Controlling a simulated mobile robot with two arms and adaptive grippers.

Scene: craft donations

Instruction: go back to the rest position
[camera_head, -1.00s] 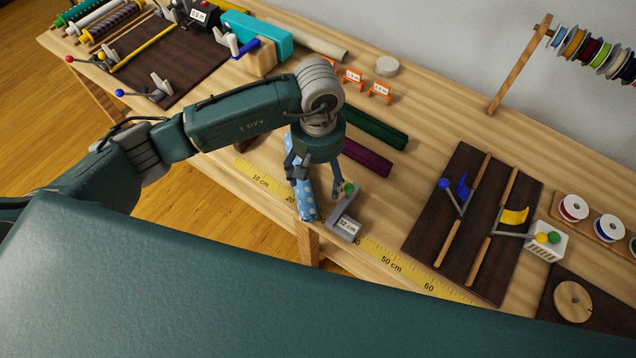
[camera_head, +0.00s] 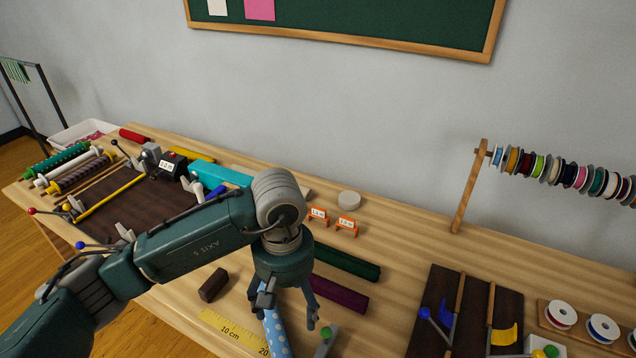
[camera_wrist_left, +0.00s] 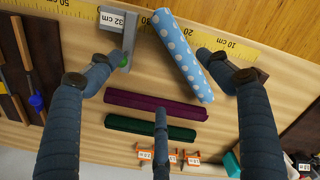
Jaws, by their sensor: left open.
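My left gripper (camera_head: 290,312) is open, pointing down near the front of the bench. A blue roll with white dots (camera_head: 277,338) lies by its fingers, cut off at the bottom of the head view. In the left wrist view this roll (camera_wrist_left: 180,48) lies slanted across the ruler, in the space between the open fingers. I see no finger closed on it. A metal stop with a green knob and a 32 cm label (camera_wrist_left: 118,38) is beside one finger. My right gripper is in no view.
A purple bar (camera_head: 338,293) and a green bar (camera_head: 345,262) lie just right of my gripper. A dark brown block (camera_head: 213,285) is to its left. Small orange labelled stands (camera_head: 346,226) are behind. A spool rack (camera_head: 468,185) stands at the right.

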